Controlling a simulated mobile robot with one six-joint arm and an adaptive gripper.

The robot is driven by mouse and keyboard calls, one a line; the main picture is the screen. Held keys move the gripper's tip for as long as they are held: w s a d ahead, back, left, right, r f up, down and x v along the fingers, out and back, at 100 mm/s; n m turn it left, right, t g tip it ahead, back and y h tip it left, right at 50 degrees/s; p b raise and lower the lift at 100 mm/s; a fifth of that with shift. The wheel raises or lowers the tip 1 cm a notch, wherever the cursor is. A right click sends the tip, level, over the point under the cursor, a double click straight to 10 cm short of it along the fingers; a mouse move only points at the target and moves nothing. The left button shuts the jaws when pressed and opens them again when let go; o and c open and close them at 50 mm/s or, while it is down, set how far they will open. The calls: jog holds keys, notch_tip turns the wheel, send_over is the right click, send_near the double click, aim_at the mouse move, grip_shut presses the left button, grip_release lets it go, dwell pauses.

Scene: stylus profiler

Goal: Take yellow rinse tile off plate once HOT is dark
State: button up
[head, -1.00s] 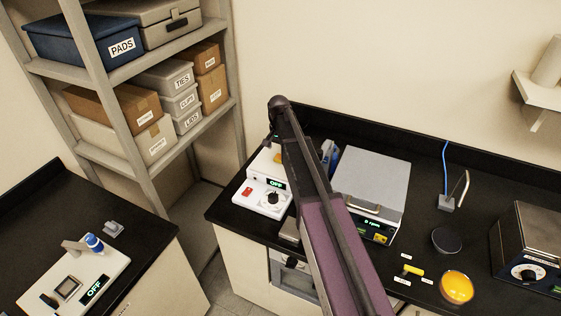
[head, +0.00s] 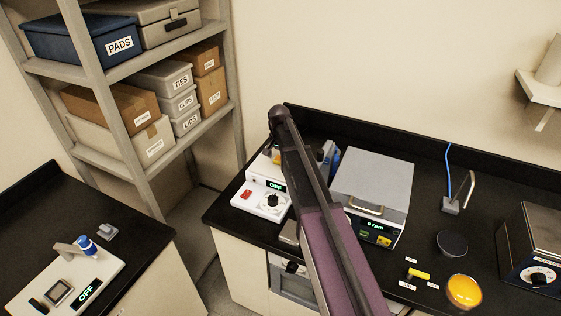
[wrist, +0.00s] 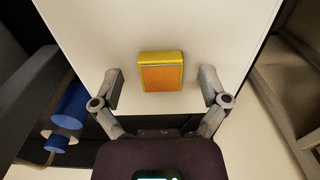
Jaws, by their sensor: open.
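The yellow rinse tile (wrist: 161,72), yellow-edged with an orange face, lies on the white plate (wrist: 95,22) in the wrist view. My open gripper (wrist: 161,80) has one finger on each side of the tile, with a gap on both sides. In the head view a bit of the tile (head: 276,157) shows beside my arm. The hotplate unit (head: 262,200) has a green OFF display (head: 277,185), a red switch (head: 246,194) and a dark knob. No lit HOT sign can be made out. My arm hides part of the plate and my gripper in the head view.
A centrifuge-like box (head: 372,185) reading 0 rpm stands right of my arm. Farther right are a yellow-handled item (head: 419,274), an amber dish (head: 464,291) and a dark disc (head: 452,244). A blue item (wrist: 68,108) lies left in the wrist view.

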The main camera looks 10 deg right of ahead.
aim_at(279, 159)
jog(key=c, duration=1.1)
jog(key=shift+r, duration=0.1)
notch_tip(279, 159, up, 3)
jog(key=p, duration=0.3)
jog(key=shift+r, duration=0.15)
jog(key=s, duration=0.5)
jog(key=s+a+r+p, duration=0.1)
jog(key=s, duration=0.4)
jog(key=s+p, duration=0.1)
jog(key=s, duration=0.5)
jog(key=shift+a+r, duration=0.25)
jog(key=shift+a, duration=0.05)
jog(key=o, duration=0.3)
grip_shut()
